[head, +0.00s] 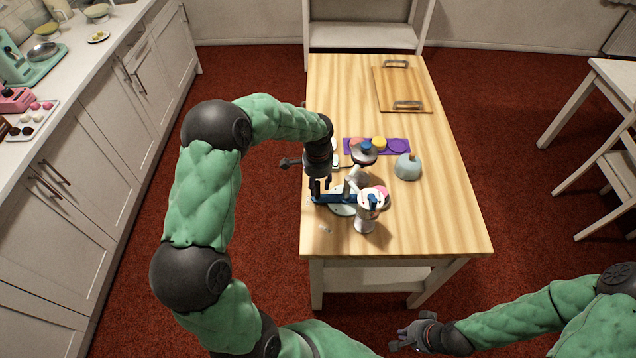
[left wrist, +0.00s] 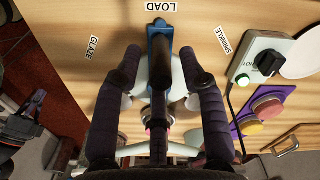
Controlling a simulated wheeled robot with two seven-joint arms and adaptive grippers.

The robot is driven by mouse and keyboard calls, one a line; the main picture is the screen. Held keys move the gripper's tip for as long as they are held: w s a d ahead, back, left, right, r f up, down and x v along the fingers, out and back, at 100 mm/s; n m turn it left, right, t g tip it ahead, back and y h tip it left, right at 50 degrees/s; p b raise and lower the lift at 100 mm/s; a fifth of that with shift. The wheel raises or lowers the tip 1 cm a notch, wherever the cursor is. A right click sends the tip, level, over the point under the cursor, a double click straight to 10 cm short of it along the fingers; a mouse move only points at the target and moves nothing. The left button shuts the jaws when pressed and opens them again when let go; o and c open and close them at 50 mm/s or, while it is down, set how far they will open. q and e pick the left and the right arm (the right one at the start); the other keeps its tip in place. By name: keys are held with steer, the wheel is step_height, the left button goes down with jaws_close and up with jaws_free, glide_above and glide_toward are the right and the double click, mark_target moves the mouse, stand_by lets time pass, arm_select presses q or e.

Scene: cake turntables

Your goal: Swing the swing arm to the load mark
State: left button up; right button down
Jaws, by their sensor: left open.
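The blue swing arm (head: 338,198) lies across the round pale turntable (head: 342,208) near the table's left edge. In the left wrist view, the swing arm's blue end (left wrist: 160,38) lies just short of the LOAD label (left wrist: 162,6). The GLAZE label (left wrist: 92,48) is to the left and the SPRINKLE label (left wrist: 222,42) to the right. My left gripper (head: 318,194) is over the arm's left end, with open fingers (left wrist: 160,58) on either side of the blue part. Contact cannot be told. My right gripper (head: 412,337) is off the table's front; its finger state is unclear.
A control box with a black knob (left wrist: 266,62), a purple mat (head: 403,147) with coloured discs and a pale blue dome (head: 408,168) are nearby. A wooden board (head: 400,88) lies at the back.

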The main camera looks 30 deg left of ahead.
arm_select(q)
steer(key=shift+r+p, duration=2.5)
steer(key=shift+r, duration=1)
steer(key=shift+s+f, duration=0.1)
steer(key=shift+f, duration=0.05)
